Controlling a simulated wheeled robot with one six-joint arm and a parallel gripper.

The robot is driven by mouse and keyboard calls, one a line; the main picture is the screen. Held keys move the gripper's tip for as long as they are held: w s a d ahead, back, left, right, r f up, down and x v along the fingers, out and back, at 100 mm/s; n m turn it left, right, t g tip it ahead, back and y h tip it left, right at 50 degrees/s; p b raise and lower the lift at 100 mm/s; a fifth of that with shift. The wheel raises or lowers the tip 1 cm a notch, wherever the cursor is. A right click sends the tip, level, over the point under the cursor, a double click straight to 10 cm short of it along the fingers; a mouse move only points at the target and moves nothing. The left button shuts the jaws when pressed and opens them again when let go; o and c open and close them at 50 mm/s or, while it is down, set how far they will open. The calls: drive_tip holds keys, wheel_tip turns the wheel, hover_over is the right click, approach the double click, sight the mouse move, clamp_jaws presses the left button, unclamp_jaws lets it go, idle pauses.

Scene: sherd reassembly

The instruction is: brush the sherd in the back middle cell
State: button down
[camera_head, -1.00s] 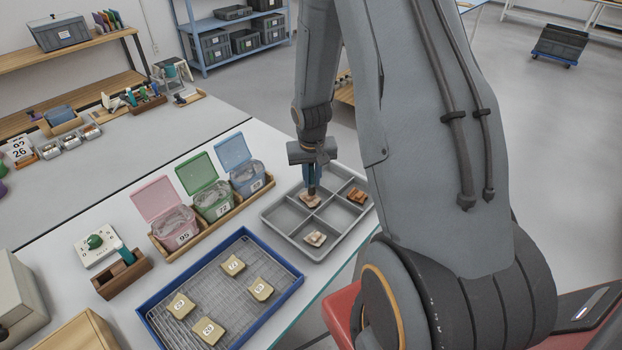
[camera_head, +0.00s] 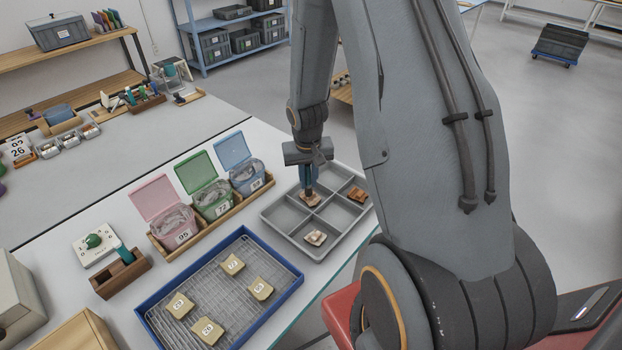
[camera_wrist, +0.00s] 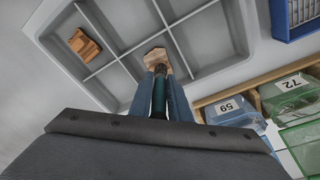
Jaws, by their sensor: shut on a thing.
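A grey divided tray (camera_head: 283,244) lies on the table. A pale tan sherd (camera_head: 310,201) lies in it under my gripper (camera_head: 309,181). My gripper is shut on a brush with a dark green handle (camera_wrist: 158,95), pointing down at this sherd. The brush tip meets or nearly meets the sherd; contact is not clear. The sherd also shows in the wrist view (camera_wrist: 156,58), partly hidden by the brush and fingers. An orange-brown sherd (camera_head: 357,195) lies in a cell to the right, and a pale sherd (camera_head: 315,238) in a nearer cell.
Pink (camera_head: 172,222), green (camera_head: 211,198) and blue (camera_head: 242,175) lidded boxes stand in a wooden rack left of the tray. A blue-rimmed tray (camera_head: 147,308) with a wire rack and several numbered pieces is nearer. A wooden holder (camera_head: 122,275) and a dial box (camera_head: 95,245) stand left.

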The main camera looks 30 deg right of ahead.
drive_tip(key=shift+w+d+r+p, duration=0.1)
drive_tip(key=shift+d+r+p, duration=0.05)
drive_tip(key=shift+d+p, duration=0.5)
drive_tip(key=shift+d, duration=0.15)
drive_tip(key=shift+a+b, duration=0.6)
drive_tip(key=shift+a, duration=0.25)
drive_tip(key=shift+d+p, duration=0.45)
drive_tip(key=shift+d, duration=0.4)
drive_tip(key=shift+w+r+p, duration=0.1)
drive_tip(key=shift+r+p, duration=2.1)
drive_tip(key=shift+r, duration=0.65)
drive_tip(key=shift+a+r+p, duration=0.1)
drive_tip(key=shift+r+p, duration=0.95)
drive_tip(key=shift+r, duration=0.45)
